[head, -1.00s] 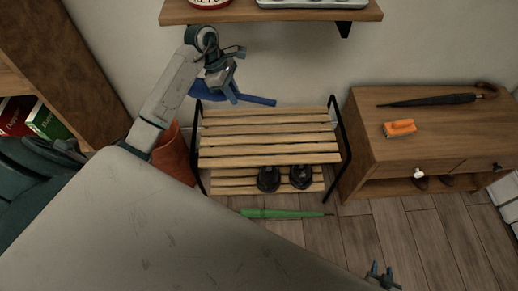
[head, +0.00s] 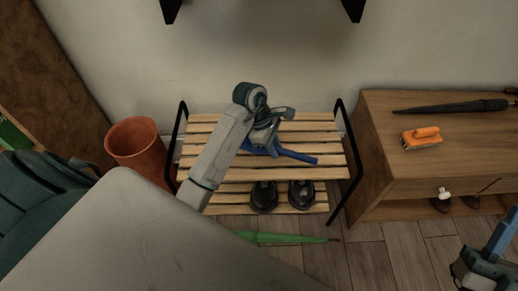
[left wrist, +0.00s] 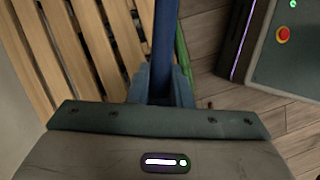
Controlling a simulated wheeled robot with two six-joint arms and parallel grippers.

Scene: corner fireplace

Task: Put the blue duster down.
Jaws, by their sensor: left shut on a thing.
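The blue duster (head: 297,156) is in my left gripper (head: 268,146), over the top shelf of the slatted wooden rack (head: 225,173). In the left wrist view the jaws (left wrist: 162,85) are shut on its blue handle (left wrist: 165,40), which runs away from me beside the slats (left wrist: 70,50). I cannot tell whether the duster touches the shelf.
Dark shoes (head: 263,196) sit on the rack's lower shelf. A green umbrella (head: 280,238) lies on the floor in front. A terracotta pot (head: 136,146) stands left. The wooden cabinet (head: 385,166) at right holds an orange brush (head: 421,138) and black umbrella (head: 455,107).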

